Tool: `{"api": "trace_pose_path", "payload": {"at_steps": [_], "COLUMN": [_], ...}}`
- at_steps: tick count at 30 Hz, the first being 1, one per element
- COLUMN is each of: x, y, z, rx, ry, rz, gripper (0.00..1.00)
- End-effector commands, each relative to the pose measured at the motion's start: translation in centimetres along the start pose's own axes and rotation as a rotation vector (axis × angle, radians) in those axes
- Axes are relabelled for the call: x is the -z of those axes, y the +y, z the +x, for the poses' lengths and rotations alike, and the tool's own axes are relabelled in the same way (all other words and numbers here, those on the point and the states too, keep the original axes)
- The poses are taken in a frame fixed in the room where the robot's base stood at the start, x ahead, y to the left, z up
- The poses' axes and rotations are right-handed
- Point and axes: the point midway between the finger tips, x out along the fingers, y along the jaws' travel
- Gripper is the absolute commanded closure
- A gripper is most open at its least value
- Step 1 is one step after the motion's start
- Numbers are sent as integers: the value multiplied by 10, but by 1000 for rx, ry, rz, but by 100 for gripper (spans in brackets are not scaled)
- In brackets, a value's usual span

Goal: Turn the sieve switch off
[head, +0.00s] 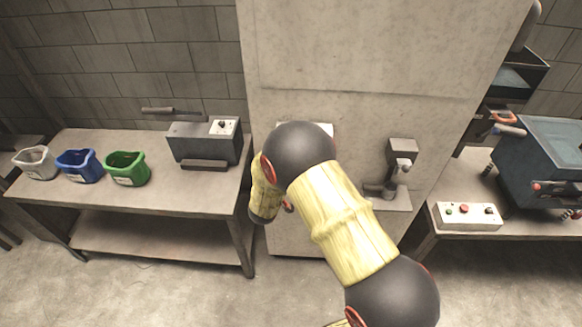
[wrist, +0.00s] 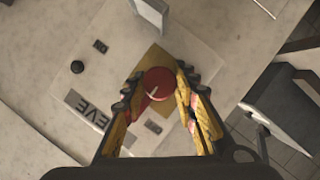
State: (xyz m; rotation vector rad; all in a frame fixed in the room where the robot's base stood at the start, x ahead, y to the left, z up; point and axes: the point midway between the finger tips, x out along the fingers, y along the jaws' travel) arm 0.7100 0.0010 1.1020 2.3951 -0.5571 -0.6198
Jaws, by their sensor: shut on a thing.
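The sieve switch is a round red knob (wrist: 160,82) on a yellow plate, seen in the wrist view. A white pointer line on its face slants toward the lower left. My gripper (wrist: 157,89) has one yellow, black-tipped finger on each side of the knob and is shut on it. The pale panel (wrist: 120,62) around it carries a dark-lettered label (wrist: 88,109) reading "EVE", its start hidden by or beside my finger. Small dark marks (wrist: 100,46) on the panel are too small to read. In the head view my arm hides the gripper and the knob.
A black knob (wrist: 77,67) sits on the same panel. In the head view, a table (head: 165,197) at left bears white, blue and green containers and a grey box (head: 203,143). A white control box (head: 467,215) and a blue machine (head: 545,160) stand at right.

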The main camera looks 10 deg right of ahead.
Motion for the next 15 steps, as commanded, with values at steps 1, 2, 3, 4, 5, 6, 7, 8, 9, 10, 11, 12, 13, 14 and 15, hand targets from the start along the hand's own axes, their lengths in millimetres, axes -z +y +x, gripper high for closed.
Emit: {"api": "trace_pose_path", "payload": {"at_steps": [1,2,3,4,5,6,7,8,9,10,11,12,13,14,15], "x": [1,1,1,1,1,1,1,1,1,1,1,1,1,0,0], "y": [0,0,0,0,0,0,0,0,0,0,0,0,0,0,0], "z": [0,0,0,0,0,0,0,0,0,0,0,0,0,0,0], "rx": [1,1,1,1,1,1,1,1,1,1,1,1,1,1,1], "ry": [2,2,2,2,2,2,2,1,1,1,1,1,1,1,1], "rz": [0,0,0,0,0,0,0,0,0,0,0,0,0,0,0], "gripper": [97,70,68,66,65,62,61,59,57,55,53,52,52,52,52]}}
